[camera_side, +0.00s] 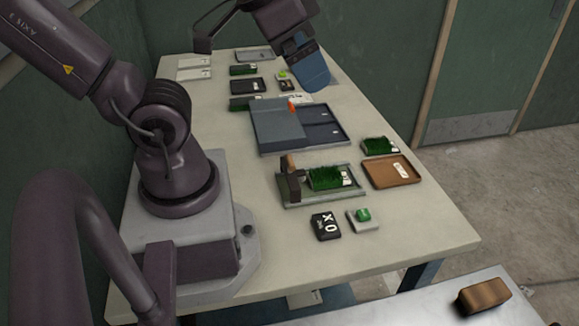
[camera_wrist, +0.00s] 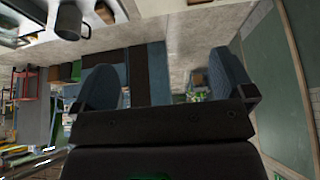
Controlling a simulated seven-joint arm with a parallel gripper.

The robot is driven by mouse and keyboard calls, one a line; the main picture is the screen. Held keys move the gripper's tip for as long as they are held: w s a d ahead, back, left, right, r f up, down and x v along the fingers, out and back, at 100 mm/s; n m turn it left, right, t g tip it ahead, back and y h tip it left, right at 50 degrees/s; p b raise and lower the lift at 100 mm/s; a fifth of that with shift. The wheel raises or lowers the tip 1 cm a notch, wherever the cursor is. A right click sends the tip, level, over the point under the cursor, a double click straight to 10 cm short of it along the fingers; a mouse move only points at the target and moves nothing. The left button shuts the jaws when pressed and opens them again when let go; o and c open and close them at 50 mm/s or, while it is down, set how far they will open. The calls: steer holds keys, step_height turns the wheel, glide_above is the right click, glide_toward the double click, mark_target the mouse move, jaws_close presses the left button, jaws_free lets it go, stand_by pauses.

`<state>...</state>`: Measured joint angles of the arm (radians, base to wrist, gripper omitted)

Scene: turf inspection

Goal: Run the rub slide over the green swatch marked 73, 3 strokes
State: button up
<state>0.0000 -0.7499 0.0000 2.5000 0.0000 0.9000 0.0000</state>
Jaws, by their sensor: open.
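My gripper (camera_side: 314,78) is high over the far end of the table, well away from the near swatches. Its two blue fingers stand wide apart with nothing between them in the wrist view (camera_wrist: 165,82). A green swatch (camera_side: 325,178) with a white label lies on a grey-green plate (camera_side: 318,199) near the table's front. A dark block with a wooden top, which looks like the rub slide (camera_side: 289,182), stands at the left end of that plate, beside the swatch. Another green swatch (camera_side: 377,146) lies behind a brown tray. No number on any swatch label is legible.
The brown tray (camera_side: 393,171) is right of the plate. A grey box (camera_side: 277,122) with a dark compartment tray stands mid-table. A black XO block (camera_side: 326,226) and a green-button block (camera_side: 363,217) are in front. More swatches (camera_side: 242,70) lie far back. The front right table corner is bare.

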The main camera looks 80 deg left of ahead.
steer(key=c, duration=0.4)
steer(key=shift+w+a+f+n+g, duration=0.2)
steer(key=shift+a+f+g, duration=0.1)
steer(key=shift+f, duration=0.25)
steer(key=shift+w+a+f+n+g, duration=0.1)
steer(key=shift+w+a+f+g, duration=0.15)
steer(key=shift+f, duration=0.25)
steer(key=c, duration=0.7)
steer(key=n+g, duration=0.7)
steer(key=n, duration=1)
glide_toward(291, 159)
steer(key=x, duration=0.9)
steer(key=shift+s, duration=0.1)
